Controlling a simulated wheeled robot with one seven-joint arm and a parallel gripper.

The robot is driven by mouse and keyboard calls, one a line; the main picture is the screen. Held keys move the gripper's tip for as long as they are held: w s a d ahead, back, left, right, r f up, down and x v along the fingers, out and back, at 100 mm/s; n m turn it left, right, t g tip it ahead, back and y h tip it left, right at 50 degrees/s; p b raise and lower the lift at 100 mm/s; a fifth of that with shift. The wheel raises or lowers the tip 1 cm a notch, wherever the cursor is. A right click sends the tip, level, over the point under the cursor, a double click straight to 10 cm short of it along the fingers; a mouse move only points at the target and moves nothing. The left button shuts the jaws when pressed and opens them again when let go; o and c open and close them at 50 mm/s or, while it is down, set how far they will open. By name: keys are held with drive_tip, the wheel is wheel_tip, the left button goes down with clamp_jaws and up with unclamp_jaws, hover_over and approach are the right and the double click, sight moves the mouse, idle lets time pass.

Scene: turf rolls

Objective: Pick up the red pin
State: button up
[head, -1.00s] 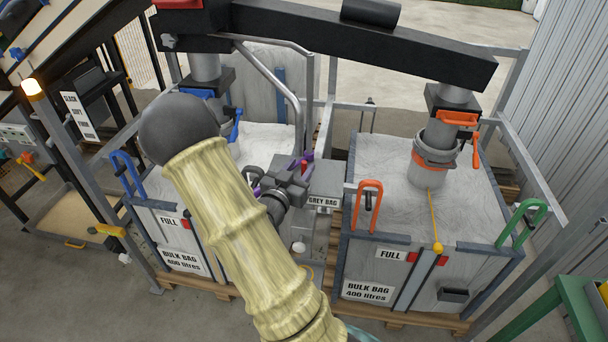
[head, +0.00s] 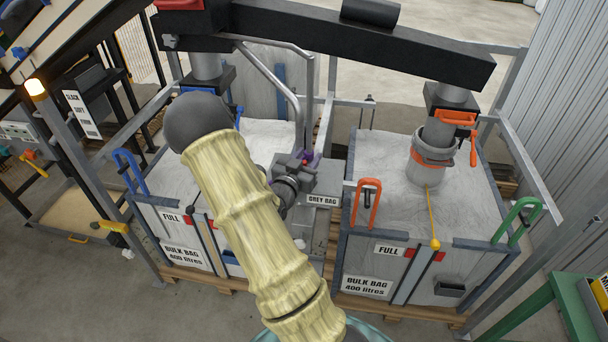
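My gripper (head: 305,158) is beside the top of the grey box labelled GREY BAG (head: 323,186), between the two bulk bags. Only a bit of its purple fingers shows past the dark wrist. A small red spot at the fingers may be the red pin (head: 304,162); most of it is hidden by my gripper. I cannot tell whether the fingers touch or hold it. My pale ribbed arm covers the area in front and to the left.
A full bulk bag (head: 395,180) with an orange-clamped spout (head: 437,150) stands on the right. Another full bag (head: 160,221) stands on the left, partly behind my arm. A grey bent pipe (head: 298,100) rises close behind my gripper. A green table (head: 570,310) is at the lower right.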

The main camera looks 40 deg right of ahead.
clamp_jaws()
drive_tip(key=shift+r, duration=0.1)
idle(0.3)
wheel_tip(320, 180, up, 10)
drive_tip(key=b, duration=0.1)
drive_tip(key=shift+b, duration=0.35)
idle(0.5)
